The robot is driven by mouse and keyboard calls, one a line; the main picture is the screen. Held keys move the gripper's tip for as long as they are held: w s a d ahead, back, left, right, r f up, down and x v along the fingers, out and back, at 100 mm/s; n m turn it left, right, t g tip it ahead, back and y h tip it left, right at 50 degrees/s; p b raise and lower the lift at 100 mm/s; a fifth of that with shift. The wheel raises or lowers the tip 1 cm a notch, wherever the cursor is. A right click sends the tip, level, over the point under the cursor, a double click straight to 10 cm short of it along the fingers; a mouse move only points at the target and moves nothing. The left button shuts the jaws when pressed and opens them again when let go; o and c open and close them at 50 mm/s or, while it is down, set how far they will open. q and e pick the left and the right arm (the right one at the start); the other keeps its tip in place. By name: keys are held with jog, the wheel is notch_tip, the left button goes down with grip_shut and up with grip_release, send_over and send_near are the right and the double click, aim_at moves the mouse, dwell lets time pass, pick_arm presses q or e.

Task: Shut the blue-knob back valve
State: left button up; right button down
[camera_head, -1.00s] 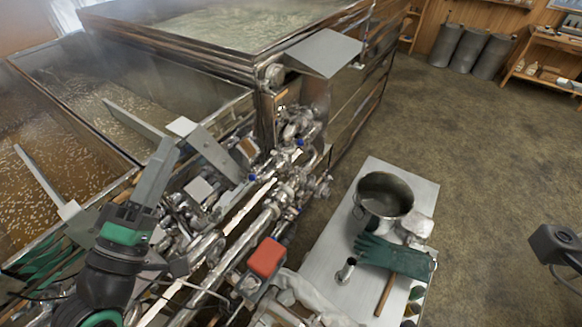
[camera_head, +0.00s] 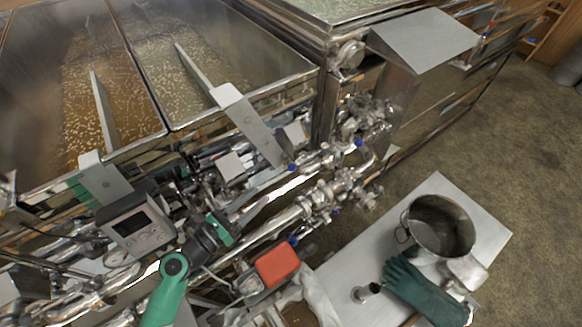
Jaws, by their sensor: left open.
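Several blue knobs show among the steel pipes and valves below the pans. One blue knob (camera_head: 359,143) is at the back right of the pipework, and another blue knob (camera_head: 292,167) is nearer the pans. A third blue knob (camera_head: 335,210) sits lower on the pipes. I cannot tell for sure which is the back valve, nor how each is turned. My left gripper (camera_head: 262,192) is open over the pipes, left of and nearer than the back-right knob. It appears empty and touches no knob that I can make out. My right gripper is out of view.
Grey skimmer-like bars (camera_head: 245,120) lean over the pan edge. A red box (camera_head: 277,265) and a grey control box (camera_head: 137,229) stand by the pipes. A steel table (camera_head: 440,195) at the lower right holds a pot (camera_head: 440,225) and green gloves (camera_head: 423,292). Floor is clear at right.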

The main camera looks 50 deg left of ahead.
pick_arm(q)
send_near(309, 158)
jog(key=shift+w+a+f+p, duration=0.1)
jog(key=shift+w+a+p, duration=0.15)
jog(key=shift+w+a, duration=0.25)
jog(key=shift+w+a+f+p, duration=0.1)
jog(key=shift+w+a+p, duration=0.15)
jog(key=shift+w, duration=0.4)
grip_shut()
dwell(0.6)
